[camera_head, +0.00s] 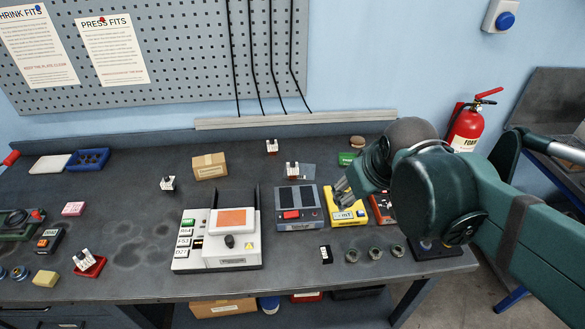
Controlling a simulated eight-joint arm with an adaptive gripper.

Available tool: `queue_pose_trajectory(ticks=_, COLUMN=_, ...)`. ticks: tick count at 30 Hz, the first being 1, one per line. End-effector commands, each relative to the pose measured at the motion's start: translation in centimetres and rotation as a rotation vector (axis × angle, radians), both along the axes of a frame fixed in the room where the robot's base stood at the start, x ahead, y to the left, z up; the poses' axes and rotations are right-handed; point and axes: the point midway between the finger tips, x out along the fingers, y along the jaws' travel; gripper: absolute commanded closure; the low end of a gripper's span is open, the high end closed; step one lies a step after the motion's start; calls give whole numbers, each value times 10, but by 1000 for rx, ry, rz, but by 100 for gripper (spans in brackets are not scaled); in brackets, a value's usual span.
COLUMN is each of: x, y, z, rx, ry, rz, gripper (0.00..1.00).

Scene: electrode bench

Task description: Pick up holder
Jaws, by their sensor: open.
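Several small white-topped pieces that could be the holder stand on the bench. Another (83,259) sits on a red base at the left front. I cannot tell which is the holder. My gripper (341,193) is open above the yellow device (345,215), right of these pieces. My arm hides part of the bench's right side.
A white machine with an orange plate (231,220) and a grey device with a red button (300,222) stand mid-bench. A cardboard box (209,166) is behind. Several metal rings (375,254) lie at the front right. The bench left of the white machine (140,225) is mostly clear.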

Motion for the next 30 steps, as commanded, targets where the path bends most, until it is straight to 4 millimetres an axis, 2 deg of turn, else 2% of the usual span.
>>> queue_pose_trajectory(ticks=3, x=17, y=4, z=9, rx=-25, ry=23, rz=52, gripper=56)
queue_pose_trajectory(ticks=15, x=68, y=19, z=21, rx=-105, ry=96, rz=232, gripper=56)
queue_pose_trajectory(ticks=30, x=134, y=40, z=19, rx=-191, ry=184, rz=466, gripper=56)
